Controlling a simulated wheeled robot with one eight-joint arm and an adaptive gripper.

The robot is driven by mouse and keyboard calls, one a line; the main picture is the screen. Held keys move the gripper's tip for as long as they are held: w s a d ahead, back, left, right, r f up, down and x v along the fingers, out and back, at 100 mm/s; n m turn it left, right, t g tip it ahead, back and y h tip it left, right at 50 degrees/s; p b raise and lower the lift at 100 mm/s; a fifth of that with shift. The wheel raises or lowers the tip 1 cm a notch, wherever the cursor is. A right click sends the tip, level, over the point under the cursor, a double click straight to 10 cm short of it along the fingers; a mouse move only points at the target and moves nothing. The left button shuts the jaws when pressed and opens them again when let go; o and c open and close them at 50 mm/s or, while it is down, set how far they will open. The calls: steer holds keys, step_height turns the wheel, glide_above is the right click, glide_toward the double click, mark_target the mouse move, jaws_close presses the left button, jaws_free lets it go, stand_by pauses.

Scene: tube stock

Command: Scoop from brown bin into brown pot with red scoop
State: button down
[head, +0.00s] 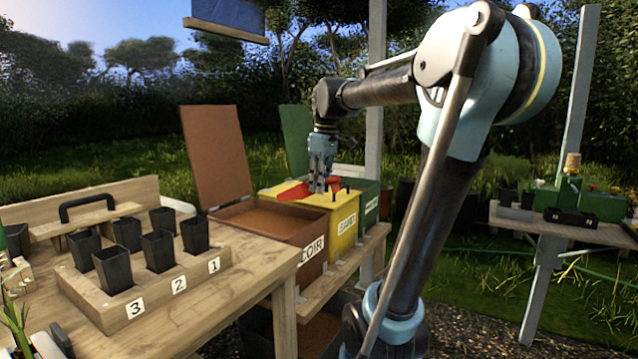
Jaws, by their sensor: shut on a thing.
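The brown bin (285,245), labelled COIR, has its brown lid (217,155) standing open and holds brown material. My gripper (318,186) is above the yellow bin, to the right of the brown bin, and is shut on the red scoop (294,193). Red parts show on both sides of the fingers, which partly hide the scoop. Its contents cannot be made out. Several dark pots stand in a wooden rack (105,298) numbered 3, 2, 1 on the table at left. None of them looks clearly brown.
A yellow bin (342,226), labelled SAND, and a green bin (369,203) stand beside the brown bin. A wooden tray with a black handle (87,206) is behind the pots. The front right of the wooden table (235,305) is clear. Another bench (565,232) stands at right.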

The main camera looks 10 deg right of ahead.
mark_target(289, 198)
steer(key=shift+w+a+f, duration=0.15)
steer(key=shift+w+a, duration=0.05)
steer(key=shift+a, duration=0.15)
steer(key=shift+w+a+f+g+h, duration=0.8)
steer(key=shift+a+f+h, duration=0.2)
steer(key=shift+f, duration=0.15)
steer(key=shift+w+a+f+g+h, duration=0.7)
steer(key=shift+w+a+f+h, duration=0.2)
steer(key=shift+a+f, duration=0.15)
steer(key=shift+w+a+f+t+y, duration=1.05)
steer(key=shift+w+a+f, duration=1.2)
steer(key=shift+a+f, duration=1)
steer(key=shift+s+d+r+t+y, duration=0.15)
steer(key=shift+d+r+t+y, duration=0.2)
steer(key=shift+r+y, duration=0.3)
steer(key=shift+s+d+r+t+y, duration=0.2)
steer(key=shift+d+r+t+y, duration=0.2)
steer(key=shift+r, duration=0.45)
steer(key=shift+s+d+r+t+y, duration=0.2)
steer(key=shift+r+t+y, duration=0.1)
steer(key=shift+r+y, duration=0.4)
steer(key=shift+t+y, duration=0.3)
steer(key=shift+t, duration=0.1)
steer(key=shift+d+v, duration=0.15)
steer(key=shift+v, duration=1)
steer(key=shift+d+v, duration=0.1)
steer(key=shift+v, duration=1.1)
steer(key=shift+s+f, duration=0.15)
